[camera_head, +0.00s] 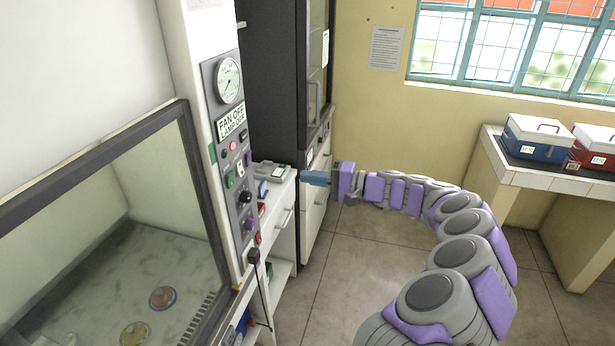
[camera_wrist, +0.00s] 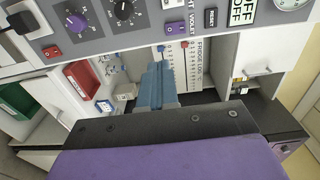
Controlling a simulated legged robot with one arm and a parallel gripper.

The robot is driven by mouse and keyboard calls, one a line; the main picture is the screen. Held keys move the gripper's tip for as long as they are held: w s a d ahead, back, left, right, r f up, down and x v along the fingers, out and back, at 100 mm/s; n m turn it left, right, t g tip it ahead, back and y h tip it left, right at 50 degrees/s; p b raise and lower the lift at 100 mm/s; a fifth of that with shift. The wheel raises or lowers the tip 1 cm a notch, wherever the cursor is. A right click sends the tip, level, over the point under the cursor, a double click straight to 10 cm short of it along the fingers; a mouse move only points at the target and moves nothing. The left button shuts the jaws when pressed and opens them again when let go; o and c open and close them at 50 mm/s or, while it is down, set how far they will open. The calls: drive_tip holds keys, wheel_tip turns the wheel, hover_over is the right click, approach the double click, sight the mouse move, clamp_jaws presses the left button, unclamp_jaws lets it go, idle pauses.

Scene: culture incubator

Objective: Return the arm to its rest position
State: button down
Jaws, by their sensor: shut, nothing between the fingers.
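My gripper (camera_head: 316,178) is at the end of my purple and grey arm, which reaches out to the left from the lower right in the head view. Its blue fingers point left, close to the white drawer unit. In the wrist view the blue fingers (camera_wrist: 156,86) lie together, shut, with nothing held between them. They stand in front of the control panel and cabinet area. I cannot tell from these views whether the fingertips touch anything.
A hood with a glass front (camera_head: 110,210) and a control panel (camera_head: 232,150) stand at left. A white drawer unit (camera_head: 284,205) and a dark tall cabinet (camera_head: 270,80) are beyond. At right, blue (camera_head: 537,138) and red (camera_head: 593,148) boxes sit on a tiled bench. The floor (camera_head: 350,262) between is clear.

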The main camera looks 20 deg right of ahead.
drive_tip(key=s+a+r+n+g, duration=0.2)
drive_tip(key=s+a+r+g, duration=0.15)
drive_tip(key=a, duration=0.35)
drive_tip(key=s+a+r+n+g, duration=0.2)
drive_tip(key=s+a+n+g, duration=0.15)
drive_tip(key=a, duration=0.35)
drive_tip(key=s+a+n+g+h, duration=0.2)
drive_tip(key=s+a+g, duration=0.1)
drive_tip(key=s+a, duration=0.75)
drive_tip(key=s+d+f+n+g+h, duration=0.1)
drive_tip(key=s+f+h, duration=0.2)
drive_tip(key=s, duration=0.5)
drive_tip(key=s+d+f+g+h, duration=0.1)
drive_tip(key=s+d+f+h, duration=0.15)
drive_tip(key=s, duration=0.55)
drive_tip(key=s+d+f+m+h, duration=0.1)
drive_tip(key=s+d+f+h, duration=0.6)
drive_tip(key=s+d, duration=0.3)
drive_tip(key=s, duration=0.2)
drive_tip(key=shift+s+d+f, duration=0.15)
drive_tip(key=shift+s+d, duration=0.05)
drive_tip(key=shift+s, duration=0.1)
drive_tip(key=shift+a, duration=0.1)
